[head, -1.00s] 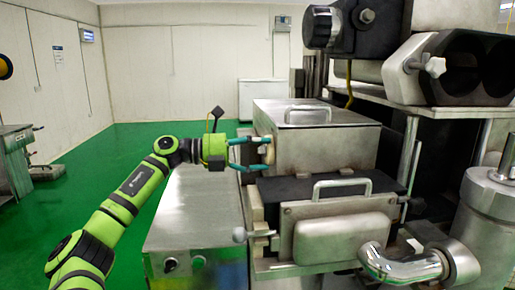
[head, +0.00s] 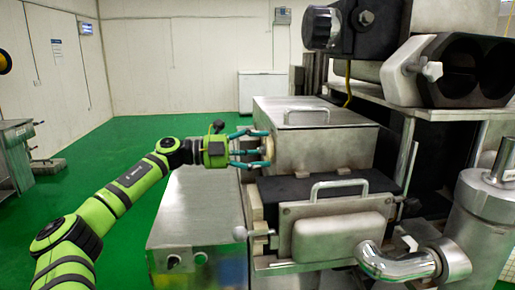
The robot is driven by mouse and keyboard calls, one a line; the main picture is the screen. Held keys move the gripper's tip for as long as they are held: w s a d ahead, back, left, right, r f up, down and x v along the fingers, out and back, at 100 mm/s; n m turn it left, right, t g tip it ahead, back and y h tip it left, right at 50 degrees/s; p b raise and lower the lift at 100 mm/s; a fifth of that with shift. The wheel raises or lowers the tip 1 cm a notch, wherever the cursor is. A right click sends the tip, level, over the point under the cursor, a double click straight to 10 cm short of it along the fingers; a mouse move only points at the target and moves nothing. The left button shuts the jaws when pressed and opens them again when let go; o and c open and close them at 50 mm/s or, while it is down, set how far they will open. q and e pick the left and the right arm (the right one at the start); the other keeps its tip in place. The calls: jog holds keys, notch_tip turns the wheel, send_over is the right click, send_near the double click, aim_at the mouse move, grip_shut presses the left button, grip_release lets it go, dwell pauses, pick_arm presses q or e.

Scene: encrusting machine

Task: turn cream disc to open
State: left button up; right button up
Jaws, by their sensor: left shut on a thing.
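The cream disc (head: 267,149) is on the left side of the upper metal box (head: 330,140) of the machine. It is small in the head view and partly hidden by my fingers. My left gripper (head: 258,149) comes in from the left with its teal fingers shut on the disc's rim. The disc's turn angle is too small to read. My right gripper is not in view.
A metal cabinet (head: 190,215) with knobs stands below my left arm. A lower handled metal block (head: 340,230) and a curved pipe (head: 395,263) are at the front right. A dark motor unit (head: 340,28) hangs above. Green floor (head: 130,150) is open at the left.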

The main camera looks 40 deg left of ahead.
pick_arm(q)
jog(key=shift+a+r+n, duration=0.25)
jog(key=shift+r+n, duration=0.15)
jog(key=shift+r, duration=0.1)
jog(key=o, duration=1.1)
jog(key=shift+w, duration=0.1)
jog(key=shift+o, duration=0.2)
jog(key=shift+w+f, duration=0.3)
jog(key=shift+f, duration=0.1)
jog(key=shift+s+a, duration=0.1)
jog(key=shift+s, duration=0.25)
jog(key=shift+s+a+f, duration=0.2)
jog(key=shift+s+a, duration=0.1)
jog(key=shift+a, duration=0.05)
jog(key=v, duration=1)
jog(key=shift+s+a+r, duration=0.15)
jog(key=shift+s+a, duration=0.05)
